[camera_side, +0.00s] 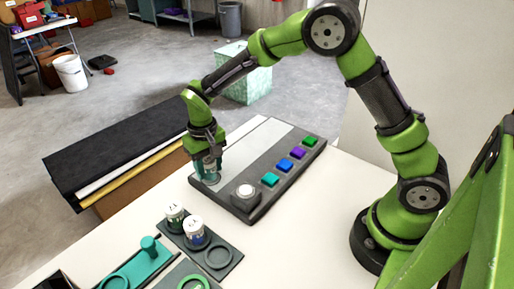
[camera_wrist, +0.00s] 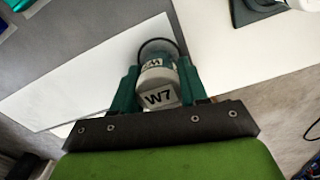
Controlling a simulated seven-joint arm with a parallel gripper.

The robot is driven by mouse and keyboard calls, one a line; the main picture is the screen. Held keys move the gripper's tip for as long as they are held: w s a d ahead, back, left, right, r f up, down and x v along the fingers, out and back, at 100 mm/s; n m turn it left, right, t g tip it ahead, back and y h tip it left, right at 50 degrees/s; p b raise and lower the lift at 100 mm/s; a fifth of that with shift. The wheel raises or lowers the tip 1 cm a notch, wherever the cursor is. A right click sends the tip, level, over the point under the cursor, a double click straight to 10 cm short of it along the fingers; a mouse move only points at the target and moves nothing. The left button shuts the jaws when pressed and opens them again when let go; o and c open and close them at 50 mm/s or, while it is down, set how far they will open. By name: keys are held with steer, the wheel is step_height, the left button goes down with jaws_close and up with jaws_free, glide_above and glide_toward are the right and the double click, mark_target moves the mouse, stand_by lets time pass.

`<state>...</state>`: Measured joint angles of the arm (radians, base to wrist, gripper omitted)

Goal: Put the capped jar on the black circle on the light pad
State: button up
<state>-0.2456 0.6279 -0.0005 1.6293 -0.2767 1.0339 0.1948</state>
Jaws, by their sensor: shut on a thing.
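My gripper (camera_side: 207,172) points down over the near left end of the light pad (camera_side: 245,152). In the wrist view, the teal fingers of my gripper (camera_wrist: 158,88) are shut on a jar (camera_wrist: 158,97) with a pale face marked "W7". The black circle (camera_wrist: 160,42) shows as a dark arc on the light pad (camera_wrist: 85,85), just beyond the jar, which hides the rest of it. I cannot tell if the jar's base touches the pad. In the side view the fingers mostly hide the jar.
The dark panel (camera_side: 262,200) bearing the pad has a white round knob (camera_side: 245,191) and several coloured buttons (camera_side: 285,166) right of my gripper. Nearer, a dark tray (camera_side: 228,262) holds two white-capped jars (camera_side: 193,228) beside an empty ring. A teal handled plate (camera_side: 128,272) lies left of it.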

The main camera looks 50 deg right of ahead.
steer(key=shift+f, duration=0.15)
steer(key=o, duration=1.1)
